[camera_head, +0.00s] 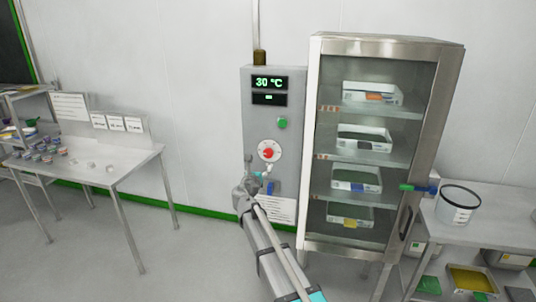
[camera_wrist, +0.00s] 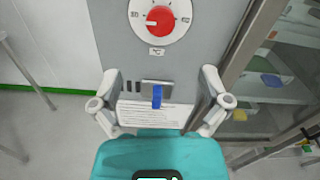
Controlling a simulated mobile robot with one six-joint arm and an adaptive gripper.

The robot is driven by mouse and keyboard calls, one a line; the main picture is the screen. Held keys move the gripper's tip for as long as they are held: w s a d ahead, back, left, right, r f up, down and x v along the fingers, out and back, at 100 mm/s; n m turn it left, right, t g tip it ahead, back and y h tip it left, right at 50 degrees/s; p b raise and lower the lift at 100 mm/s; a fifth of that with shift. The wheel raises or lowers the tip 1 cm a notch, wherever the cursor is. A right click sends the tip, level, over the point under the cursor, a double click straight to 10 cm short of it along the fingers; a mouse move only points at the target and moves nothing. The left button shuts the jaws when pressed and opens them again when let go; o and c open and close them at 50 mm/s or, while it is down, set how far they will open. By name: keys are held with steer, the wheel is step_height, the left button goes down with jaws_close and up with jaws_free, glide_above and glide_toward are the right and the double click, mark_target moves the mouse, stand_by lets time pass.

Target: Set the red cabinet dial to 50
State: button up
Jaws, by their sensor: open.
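The red dial (camera_head: 268,151) sits on a round white scale plate on the grey control cabinet (camera_head: 255,108). Above it, the display (camera_head: 269,83) reads 30 °C in green. In the wrist view the dial (camera_wrist: 160,20) is at the top centre, with a pale pointer mark on its left side. My gripper (camera_wrist: 161,103) is open and empty, its two fingers spread wide. It is in front of the cabinet below the dial, apart from it. In the head view my arm hides part of the cabinet's lower area.
A blue switch or lever (camera_wrist: 157,96) and a printed label (camera_wrist: 150,112) are below the dial, seen between my fingers. A green button (camera_head: 282,123) is above it. A glass-door cabinet (camera_head: 384,42) with trays stands close on the right. A table (camera_head: 110,170) is left.

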mark_target(267, 153)
steer(key=w, duration=0.4)
steer(key=w+d, duration=0.1)
steer(key=w, duration=0.3)
steer(key=w+d, duration=0.1)
steer(key=w, duration=0.4)
steer(key=shift+d, duration=0.25)
steer(key=c, duration=1.1)
steer(key=shift+c, duration=0.2)
